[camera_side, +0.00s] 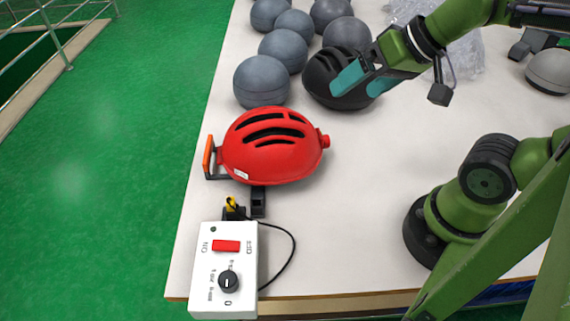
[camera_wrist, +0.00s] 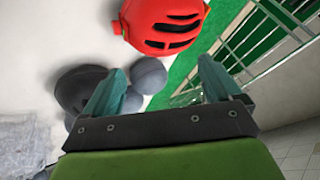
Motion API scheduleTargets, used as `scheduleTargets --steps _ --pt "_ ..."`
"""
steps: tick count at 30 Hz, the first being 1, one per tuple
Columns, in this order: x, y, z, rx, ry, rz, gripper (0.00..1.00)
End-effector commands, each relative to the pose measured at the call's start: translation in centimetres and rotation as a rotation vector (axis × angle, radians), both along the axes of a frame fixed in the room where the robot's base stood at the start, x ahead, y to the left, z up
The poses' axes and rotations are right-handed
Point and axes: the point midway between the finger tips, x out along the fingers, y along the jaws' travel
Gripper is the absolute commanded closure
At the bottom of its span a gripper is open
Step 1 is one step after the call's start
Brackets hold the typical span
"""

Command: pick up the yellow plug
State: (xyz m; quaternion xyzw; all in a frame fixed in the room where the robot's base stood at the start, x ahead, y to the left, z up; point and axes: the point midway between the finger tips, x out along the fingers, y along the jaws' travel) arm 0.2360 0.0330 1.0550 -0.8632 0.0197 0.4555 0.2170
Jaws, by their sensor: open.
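The yellow plug (camera_side: 231,203) is a small yellow and black piece between the red helmet-like shell and the white control box, at the table's left front. It is partly hidden and small in the side view; I cannot make it out in the wrist view. My gripper (camera_side: 360,83) has teal fingers and is well behind and to the right of the plug, in front of or over a black slotted shell (camera_side: 325,82). In the wrist view my gripper (camera_wrist: 160,90) has its fingers spread apart, with nothing clearly held between them.
The red shell (camera_side: 272,150) stands between my gripper and the plug; it also shows in the wrist view (camera_wrist: 165,22). The white control box (camera_side: 225,270) has a black cable (camera_side: 292,250). Several grey balls (camera_side: 262,80) lie at the back. The table's middle right is clear.

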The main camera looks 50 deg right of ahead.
Motion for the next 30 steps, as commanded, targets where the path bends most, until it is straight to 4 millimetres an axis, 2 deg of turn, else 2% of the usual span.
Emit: scheduleTargets --steps 1,8,16,20,26,30 --pt "0.0 0.0 0.0 0.0 0.0 0.0 0.17" --pt "0.0 0.0 0.0 0.0 0.001 0.001 0.52" --pt "0.0 0.1 0.0 0.0 0.001 0.005 0.52" --pt "0.3 1.3 -1.2 0.0 0.057 0.054 0.52" --pt "4.0 5.3 -1.7 -0.003 0.216 0.159 0.52" --pt "7.0 9.3 -2.4 0.006 0.368 0.155 0.52"
